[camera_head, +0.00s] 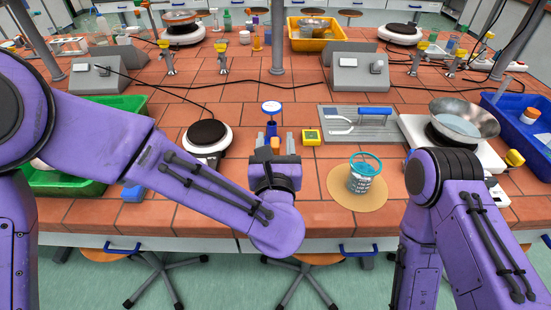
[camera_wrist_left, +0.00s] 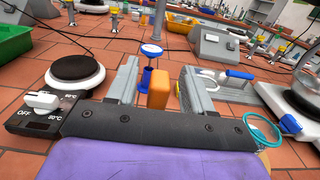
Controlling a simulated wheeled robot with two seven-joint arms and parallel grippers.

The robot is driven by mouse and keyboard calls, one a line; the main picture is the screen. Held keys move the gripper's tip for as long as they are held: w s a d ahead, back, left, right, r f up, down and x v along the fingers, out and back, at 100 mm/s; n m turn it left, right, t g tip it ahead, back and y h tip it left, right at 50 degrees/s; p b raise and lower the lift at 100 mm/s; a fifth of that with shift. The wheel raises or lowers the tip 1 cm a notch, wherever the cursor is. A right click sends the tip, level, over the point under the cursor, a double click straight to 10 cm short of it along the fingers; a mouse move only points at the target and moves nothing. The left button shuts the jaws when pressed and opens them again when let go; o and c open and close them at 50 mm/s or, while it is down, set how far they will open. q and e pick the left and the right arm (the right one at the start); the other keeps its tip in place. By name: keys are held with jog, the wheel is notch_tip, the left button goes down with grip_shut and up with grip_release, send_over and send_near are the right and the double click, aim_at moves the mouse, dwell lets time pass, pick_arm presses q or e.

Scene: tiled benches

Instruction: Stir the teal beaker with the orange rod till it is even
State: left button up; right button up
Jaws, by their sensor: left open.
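The teal beaker (camera_head: 362,184) stands upright on a round tan mat (camera_head: 345,201) near the bench's front edge. Its teal rim also shows in the left wrist view (camera_wrist_left: 262,130), at the right. My left gripper (camera_head: 276,142) is open, left of the beaker and pointing away over the bench. In the left wrist view an orange upright piece (camera_wrist_left: 158,88) shows between its two fingers, apparently the orange rod or its handle. I cannot tell whether the fingers touch it, and its lower part is hidden. My right gripper is not in view.
A blue-and-white item (camera_head: 271,108) stands beyond the left gripper. A hotplate (camera_head: 207,136) is to its left; a yellow device (camera_head: 311,136) and a grey tray (camera_head: 345,112) are to its right. A metal bowl (camera_head: 465,120) sits farther right. Green (camera_head: 80,178) and blue (camera_head: 519,112) bins flank the bench.

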pick_arm(q)
grip_shut()
jog(key=shift+r, duration=0.1)
jog(key=shift+r+p, duration=2.3)
jog(key=shift+r, duration=1.6)
notch_tip(320, 180, up, 8)
jog(key=p, duration=0.4)
